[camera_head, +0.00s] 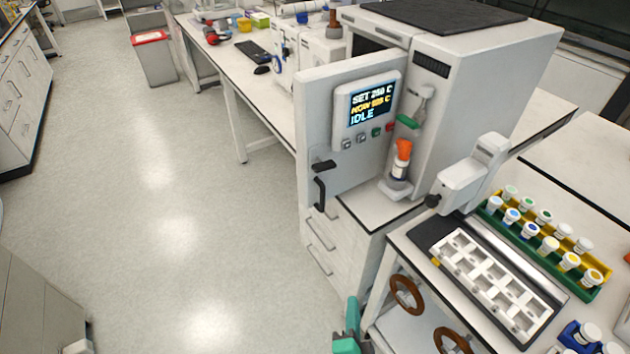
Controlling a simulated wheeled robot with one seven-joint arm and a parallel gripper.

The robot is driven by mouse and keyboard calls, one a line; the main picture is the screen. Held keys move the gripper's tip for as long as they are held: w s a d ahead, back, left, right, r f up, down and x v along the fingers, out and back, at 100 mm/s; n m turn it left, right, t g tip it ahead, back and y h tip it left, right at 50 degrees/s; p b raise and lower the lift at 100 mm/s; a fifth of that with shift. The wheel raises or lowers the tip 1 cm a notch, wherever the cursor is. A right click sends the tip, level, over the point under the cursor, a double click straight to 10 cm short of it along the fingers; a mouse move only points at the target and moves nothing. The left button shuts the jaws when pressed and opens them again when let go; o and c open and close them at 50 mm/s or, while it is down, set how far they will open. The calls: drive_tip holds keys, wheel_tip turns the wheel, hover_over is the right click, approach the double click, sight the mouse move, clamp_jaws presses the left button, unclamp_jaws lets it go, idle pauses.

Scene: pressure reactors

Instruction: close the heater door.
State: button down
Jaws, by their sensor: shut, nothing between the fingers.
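The heater (490,70) is a tall grey-white cabinet on the bench at the upper right. Its door (318,115) stands open, swung out to the left of the cabinet, with a dark gap showing behind its top edge. The door carries a lit display (372,103) reading SET 250 C and IDLE, a row of small buttons, and a black handle (320,190) near its lower left corner. My gripper (350,330), with teal fingers, is at the bottom edge, below the door and apart from it. It is shut and empty, and only partly in view.
A stand with an orange-capped vial (401,160) sits close right of the door. A white rack (490,280) and a tray of several vials (550,235) are on the right bench. Drawers (335,255) are under the heater. The floor (160,200) at left is clear.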

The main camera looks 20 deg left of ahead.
drive_tip(key=w+a+r+y, duration=0.4)
drive_tip(key=w+r+y, duration=0.1)
drive_tip(key=w+r, duration=0.5)
drive_tip(key=n+g+y, duration=0.2)
drive_tip(key=g+y, duration=0.2)
drive_tip(key=y, duration=0.2)
approach(308, 169)
drive_tip(key=x, duration=0.6)
drive_tip(key=shift+w+a, duration=0.1)
drive_tip(key=shift+a, duration=0.1)
